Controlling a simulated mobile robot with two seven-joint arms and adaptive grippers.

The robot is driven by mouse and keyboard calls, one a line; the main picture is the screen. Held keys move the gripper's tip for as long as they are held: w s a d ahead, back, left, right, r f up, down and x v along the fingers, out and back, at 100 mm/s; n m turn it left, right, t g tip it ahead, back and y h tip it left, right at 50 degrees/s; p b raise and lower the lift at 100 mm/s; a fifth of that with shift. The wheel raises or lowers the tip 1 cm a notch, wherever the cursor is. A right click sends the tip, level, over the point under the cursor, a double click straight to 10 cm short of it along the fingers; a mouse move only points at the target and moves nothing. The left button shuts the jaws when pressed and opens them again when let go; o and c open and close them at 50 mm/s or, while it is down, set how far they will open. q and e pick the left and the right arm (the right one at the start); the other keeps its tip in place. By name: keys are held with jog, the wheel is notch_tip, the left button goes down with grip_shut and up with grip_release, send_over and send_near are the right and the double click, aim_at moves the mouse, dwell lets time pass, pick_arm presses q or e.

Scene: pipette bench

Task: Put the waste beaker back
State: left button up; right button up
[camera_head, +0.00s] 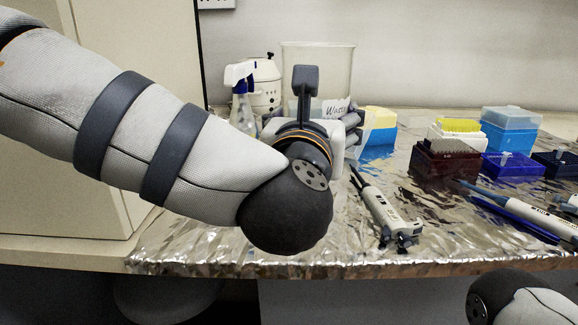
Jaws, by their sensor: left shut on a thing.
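The waste beaker (318,68) is a large clear vessel with a white label reading "Waste". It appears upright toward the back of the bench, in front of the wall. My left gripper (352,124) is at its lower right front, shut on it. My left wrist hides the beaker's lower part, so I cannot tell whether its base touches the bench. My right gripper is out of view; only part of my right arm shows at the bottom right corner.
A spray bottle (241,95) and a white container (265,88) stand left of the beaker. A yellow-and-blue box (379,130), tip racks (445,162) and pipettes (381,208) lie to the right. The foil-covered bench (205,245) is bare at front left.

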pick_arm(q)
jog(key=w+a+f, duration=0.1)
jog(key=w+f, duration=0.1)
jog(key=w+a+f, duration=0.1)
jog(key=w+f, duration=0.3)
jog(key=w, duration=0.1)
jog(key=shift+w+a+f+b, duration=0.1)
jog(key=shift+a+f+b, duration=0.25)
jog(key=shift+a, duration=0.05)
jog(key=f, duration=0.4)
jog(key=shift+w+a, duration=0.15)
jog(key=shift+w, duration=0.15)
jog(key=shift+r, duration=0.15)
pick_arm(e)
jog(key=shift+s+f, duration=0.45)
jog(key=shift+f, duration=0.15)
pick_arm(q)
jog(key=o, duration=1)
jog(key=shift+f, duration=0.2)
jog(key=shift+c, duration=0.2)
jog(key=o, duration=0.4)
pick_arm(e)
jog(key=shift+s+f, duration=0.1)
pick_arm(q)
jog(key=shift+r, duration=0.1)
